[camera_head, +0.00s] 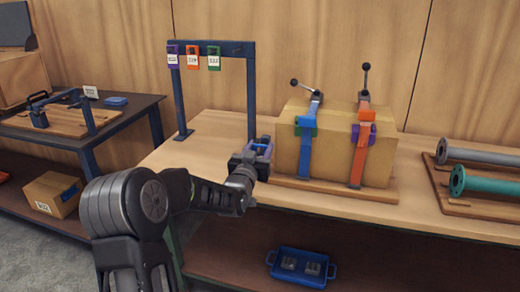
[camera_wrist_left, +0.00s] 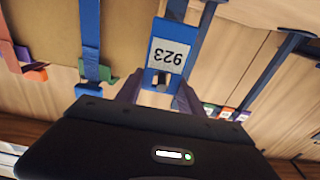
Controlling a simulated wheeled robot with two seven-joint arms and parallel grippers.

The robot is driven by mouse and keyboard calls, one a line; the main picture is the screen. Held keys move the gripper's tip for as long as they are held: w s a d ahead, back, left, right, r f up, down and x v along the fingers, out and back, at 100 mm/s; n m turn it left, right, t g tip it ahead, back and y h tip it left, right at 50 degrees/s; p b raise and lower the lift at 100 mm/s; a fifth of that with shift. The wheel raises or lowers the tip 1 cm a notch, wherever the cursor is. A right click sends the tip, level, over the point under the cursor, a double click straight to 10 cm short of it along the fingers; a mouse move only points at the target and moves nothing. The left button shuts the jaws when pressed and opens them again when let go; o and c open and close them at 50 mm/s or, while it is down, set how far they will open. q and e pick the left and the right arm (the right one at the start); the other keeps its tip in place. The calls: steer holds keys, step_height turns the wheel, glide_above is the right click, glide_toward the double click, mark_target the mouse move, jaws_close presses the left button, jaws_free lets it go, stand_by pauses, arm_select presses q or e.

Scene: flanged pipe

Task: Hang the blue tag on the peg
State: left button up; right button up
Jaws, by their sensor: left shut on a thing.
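My left gripper (camera_head: 262,152) is shut on the blue tag (camera_wrist_left: 168,48), which bears a white label reading 923, upside down in the left wrist view. The gripper is in front of the right post of the dark blue rack (camera_head: 251,95), left of the cardboard box, above the bench. Purple (camera_head: 172,57), orange (camera_head: 192,57) and green (camera_head: 214,58) tags hang along the rack's top bar. A peg (camera_head: 238,51) right of the green tag looks bare. The tag is mostly hidden by the gripper in the head view. My right gripper is out of view.
A cardboard box (camera_head: 335,140) with blue and orange clamp straps stands right of the gripper on a wooden board. Grey and green flanged pipes (camera_head: 490,187) lie further right. A blue tray (camera_head: 301,267) sits on the lower shelf. Bench room under the rack is clear.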

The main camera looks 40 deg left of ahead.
arm_select(q)
steer(key=o, duration=1.4)
steer(key=f+b, duration=0.1)
steer(key=b, duration=0.1)
steer(key=s+f+b, duration=0.1)
steer(key=f+b, duration=0.1)
steer(key=shift+d, duration=0.15)
steer(key=shift+s, duration=0.1)
stand_by(0.4)
